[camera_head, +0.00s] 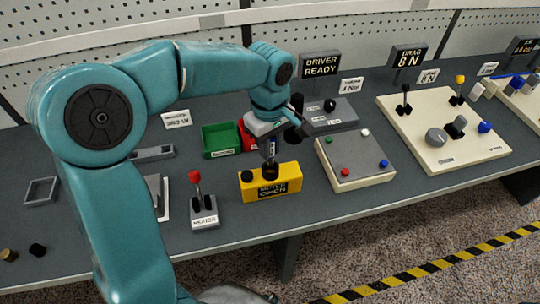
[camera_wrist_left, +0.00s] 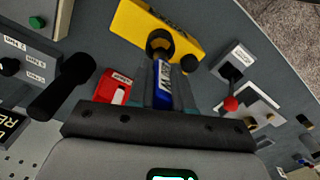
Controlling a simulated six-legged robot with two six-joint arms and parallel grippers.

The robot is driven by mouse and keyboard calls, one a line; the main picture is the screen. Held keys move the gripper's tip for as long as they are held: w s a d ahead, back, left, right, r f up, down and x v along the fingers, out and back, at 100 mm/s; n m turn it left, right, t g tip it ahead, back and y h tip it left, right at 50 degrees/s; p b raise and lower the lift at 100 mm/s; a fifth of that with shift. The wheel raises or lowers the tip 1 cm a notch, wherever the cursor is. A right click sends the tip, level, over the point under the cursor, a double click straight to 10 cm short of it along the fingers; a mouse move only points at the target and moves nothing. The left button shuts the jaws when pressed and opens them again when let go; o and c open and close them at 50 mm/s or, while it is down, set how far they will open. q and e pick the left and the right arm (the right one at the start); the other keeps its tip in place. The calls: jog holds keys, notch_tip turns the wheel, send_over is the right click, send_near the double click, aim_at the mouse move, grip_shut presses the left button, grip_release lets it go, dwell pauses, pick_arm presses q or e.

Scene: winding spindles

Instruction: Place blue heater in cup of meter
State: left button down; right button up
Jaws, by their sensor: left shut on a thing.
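My left gripper (camera_head: 268,150) points down over the cup, shut on the blue heater (camera_head: 270,147), which looks upright. In the left wrist view the blue heater (camera_wrist_left: 163,86) with a white label lies between the fingers, its far end at the cup (camera_wrist_left: 160,42) of the yellow meter (camera_wrist_left: 140,20). I cannot tell whether that end is inside the cup. My right gripper is not in view.
A heater lever with a red knob (camera_head: 194,177) stands left of the meter. A cream box with coloured buttons (camera_head: 350,160) is to the right. Bare bench lies in front of the meter.

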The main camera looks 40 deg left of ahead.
pick_arm(q)
notch_tip(320, 180, down, 4)
jog(key=shift+w, duration=0.1)
jog(key=shift+r, duration=0.1)
jog(key=c, duration=1)
grip_release()
jog(key=shift+f, duration=0.2)
jog(key=shift+c, duration=0.2)
jog(key=shift+r, duration=0.1)
